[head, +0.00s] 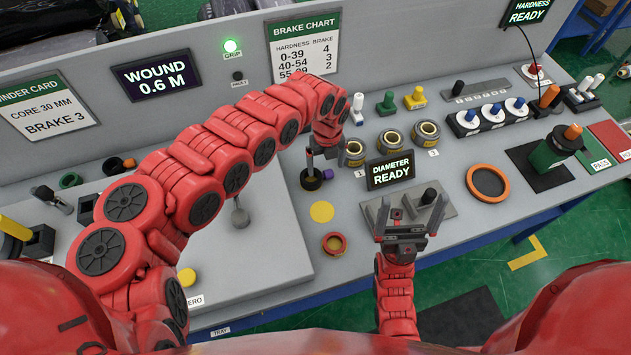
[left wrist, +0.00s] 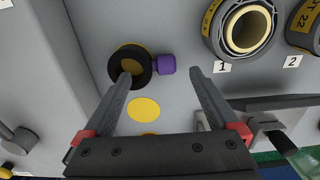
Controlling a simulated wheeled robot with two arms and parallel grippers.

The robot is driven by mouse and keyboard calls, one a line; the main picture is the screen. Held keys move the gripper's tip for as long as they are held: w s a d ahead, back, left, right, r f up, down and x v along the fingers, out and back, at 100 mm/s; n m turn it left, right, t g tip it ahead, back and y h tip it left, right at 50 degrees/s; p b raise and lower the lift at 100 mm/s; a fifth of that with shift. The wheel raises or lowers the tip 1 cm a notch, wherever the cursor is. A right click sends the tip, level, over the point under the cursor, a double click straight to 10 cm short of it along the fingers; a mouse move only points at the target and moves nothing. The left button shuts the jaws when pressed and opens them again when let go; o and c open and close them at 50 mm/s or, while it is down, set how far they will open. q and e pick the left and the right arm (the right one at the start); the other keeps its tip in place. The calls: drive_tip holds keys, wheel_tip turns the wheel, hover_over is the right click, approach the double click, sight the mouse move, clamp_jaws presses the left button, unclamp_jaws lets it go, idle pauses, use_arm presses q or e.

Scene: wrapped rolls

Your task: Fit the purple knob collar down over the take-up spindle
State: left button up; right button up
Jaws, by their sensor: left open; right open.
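The collar is a black ring (head: 308,181) with a purple knob (head: 328,174) on its right side, on the grey bench. In the left wrist view the ring (left wrist: 117,75) and its purple knob (left wrist: 167,64) lie beyond my fingertips; a tan, partly shaded surface shows inside the ring. My left gripper (head: 318,154) is open and empty, above and close to the collar, pointing down. A grey upright post (head: 240,216) stands on the pale plate to the left; I cannot tell whether it is the take-up spindle. My right gripper (head: 408,222) is open and empty, lower right.
A grey fixture (head: 440,212) is close to my right gripper.

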sight(325, 172)
use_arm(q)
wheel_tip(325, 172, down, 3)
drive_tip(key=shift+w+f+b, duration=0.1)
drive_tip(key=shift+w+b, duration=0.05)
drive_tip(key=shift+b, duration=0.35)
drive_tip(key=shift+r, duration=0.2)
drive_tip(key=shift+c, duration=0.5)
clamp_jaws()
